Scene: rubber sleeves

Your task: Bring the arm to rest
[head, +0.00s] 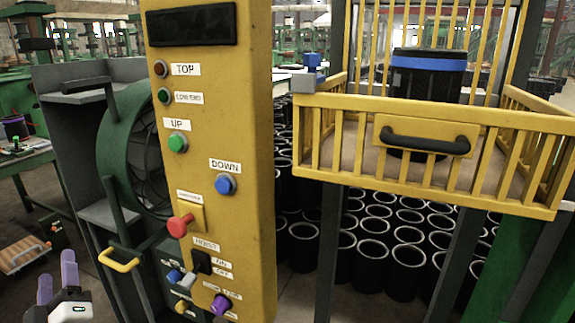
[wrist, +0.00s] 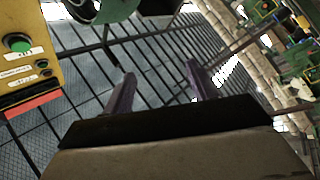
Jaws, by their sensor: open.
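My gripper (head: 57,275) shows at the lower left of the head view, with two purple fingers standing upright and apart. In the wrist view my gripper (wrist: 160,85) is open, with nothing between its fingers. Beyond the fingers is a dark grid-like surface. The yellow control panel (head: 255,140) stands to the right of my gripper in the head view, with a gap between. Its edge with a green button also shows at the left of the wrist view (wrist: 35,60).
A yellow barred cage (head: 430,190) holds a black cylinder with a blue band (head: 430,62). Many black sleeves (head: 375,250) stand on the floor below it. A dark green round housing (head: 125,150) is left of the panel.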

